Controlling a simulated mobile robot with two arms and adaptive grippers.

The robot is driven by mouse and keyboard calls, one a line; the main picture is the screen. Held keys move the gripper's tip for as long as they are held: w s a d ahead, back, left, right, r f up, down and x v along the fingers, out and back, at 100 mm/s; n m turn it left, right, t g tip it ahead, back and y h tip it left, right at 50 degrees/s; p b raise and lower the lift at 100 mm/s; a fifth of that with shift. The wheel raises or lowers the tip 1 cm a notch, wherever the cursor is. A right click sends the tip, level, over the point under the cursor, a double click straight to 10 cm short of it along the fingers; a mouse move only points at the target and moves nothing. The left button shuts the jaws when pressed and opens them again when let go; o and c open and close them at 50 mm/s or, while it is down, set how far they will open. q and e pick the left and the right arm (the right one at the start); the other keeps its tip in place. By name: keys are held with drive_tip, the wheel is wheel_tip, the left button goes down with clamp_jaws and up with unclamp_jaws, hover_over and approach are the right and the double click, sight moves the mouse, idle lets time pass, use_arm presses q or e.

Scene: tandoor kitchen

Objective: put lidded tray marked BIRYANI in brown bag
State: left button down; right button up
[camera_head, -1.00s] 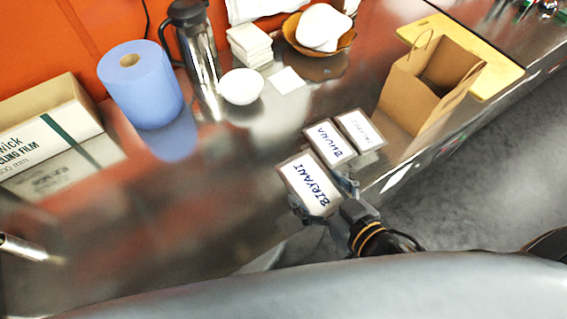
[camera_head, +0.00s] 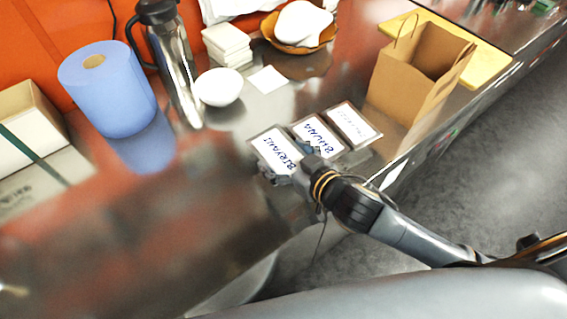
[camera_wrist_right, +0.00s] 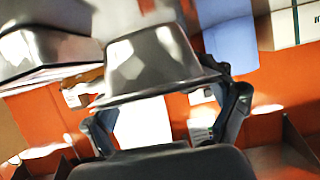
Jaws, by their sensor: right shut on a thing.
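The lidded tray marked BIRYANI (camera_head: 271,146) is a foil tray with a white lid, in the head view left of the tray marked BHUNA (camera_head: 319,134). My right gripper (camera_head: 290,174) is shut on its near side. In the right wrist view the BIRYANI tray (camera_wrist_right: 155,62) sits between the two fingers (camera_wrist_right: 168,115), and another foil tray is at the left (camera_wrist_right: 45,50). I cannot tell whether the held tray touches the counter. The open brown bag (camera_head: 412,85) stands upright to the right, past a third lidded tray (camera_head: 353,124). My left gripper is not in view.
A white bowl (camera_head: 219,87), steel flask (camera_head: 171,55), blue paper roll (camera_head: 108,90) and white napkin stack (camera_head: 227,44) stand behind. A yellow board (camera_head: 485,65) lies behind the bag. The counter's front left is clear but blurred.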

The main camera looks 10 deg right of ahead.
sight(283, 163)
drive_tip(key=f, duration=0.3)
drive_tip(key=shift+w+f, duration=0.1)
drive_tip(key=shift+w, duration=0.15)
drive_tip(key=shift+f, duration=0.15)
drive_tip(key=shift+f, duration=0.15)
drive_tip(key=o, duration=1.3)
